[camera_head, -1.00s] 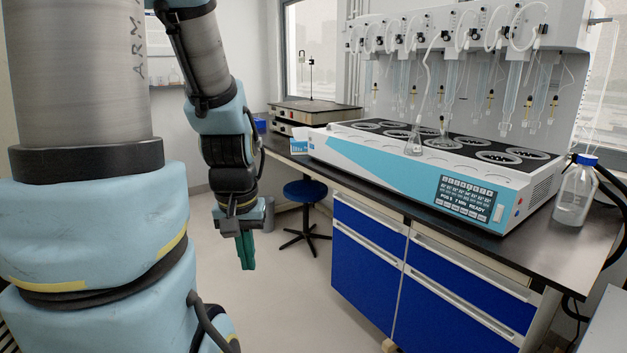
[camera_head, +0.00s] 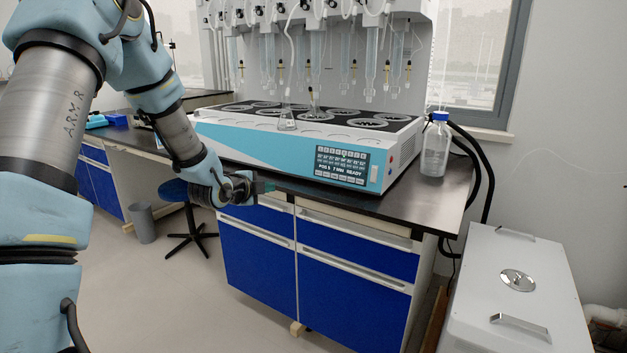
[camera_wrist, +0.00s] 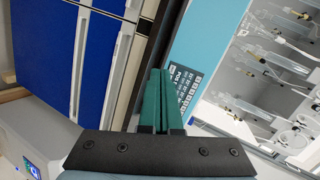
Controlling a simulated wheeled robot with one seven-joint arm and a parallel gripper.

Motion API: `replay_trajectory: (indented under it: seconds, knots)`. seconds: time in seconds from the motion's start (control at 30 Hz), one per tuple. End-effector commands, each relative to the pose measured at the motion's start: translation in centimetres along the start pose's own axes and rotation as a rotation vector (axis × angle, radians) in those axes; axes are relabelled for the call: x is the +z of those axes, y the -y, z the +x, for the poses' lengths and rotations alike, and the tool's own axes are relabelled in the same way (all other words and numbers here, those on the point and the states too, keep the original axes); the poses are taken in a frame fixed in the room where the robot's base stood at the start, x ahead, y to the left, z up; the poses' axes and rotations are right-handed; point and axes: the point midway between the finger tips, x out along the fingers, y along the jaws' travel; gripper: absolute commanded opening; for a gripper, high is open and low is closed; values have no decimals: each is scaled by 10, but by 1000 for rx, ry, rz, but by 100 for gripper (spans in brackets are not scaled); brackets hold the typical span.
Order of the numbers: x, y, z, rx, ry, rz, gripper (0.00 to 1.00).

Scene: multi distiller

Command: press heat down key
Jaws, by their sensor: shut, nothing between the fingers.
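The multi distiller (camera_head: 240,139) is a white and light-blue unit on the dark bench. Its black control panel (camera_head: 342,166) with rows of keys is at the right of its front face; single keys are too small to read for certain. My gripper (camera_head: 266,186) is shut and empty, left of the panel and near the bench's front edge, apart from the panel. In the wrist view, its green fingers (camera_wrist: 161,100) are together and point toward the light-blue front. The panel (camera_wrist: 184,82) shows just right of the fingertips there, partly hidden by them.
A flask (camera_head: 287,120) stands on the distiller top, under hanging glassware. A bottle with a blue cap (camera_head: 434,150) stands right of the distiller. Blue drawers (camera_head: 355,280) are below the bench. A grey lidded box (camera_head: 510,300) stands at the right. A stool (camera_head: 180,190) is at the left.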

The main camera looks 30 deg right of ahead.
Motion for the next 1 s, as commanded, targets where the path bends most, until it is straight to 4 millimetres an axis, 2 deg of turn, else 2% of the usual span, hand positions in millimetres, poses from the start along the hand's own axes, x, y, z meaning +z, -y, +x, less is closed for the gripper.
replay_trajectory:
  seconds: [0.03,0.1,0.23,0.73,0.87,1.0]
  knots:
    - [-13,-3,14,-42,-43,59,0]
    - [-27,0,25,-101,-86,134,0]
    - [-44,5,35,-170,-129,213,0]
    - [-48,8,41,-187,-138,234,0]
    - [-51,12,56,-188,-139,233,0]
    - [-55,17,83,-187,-138,231,0]
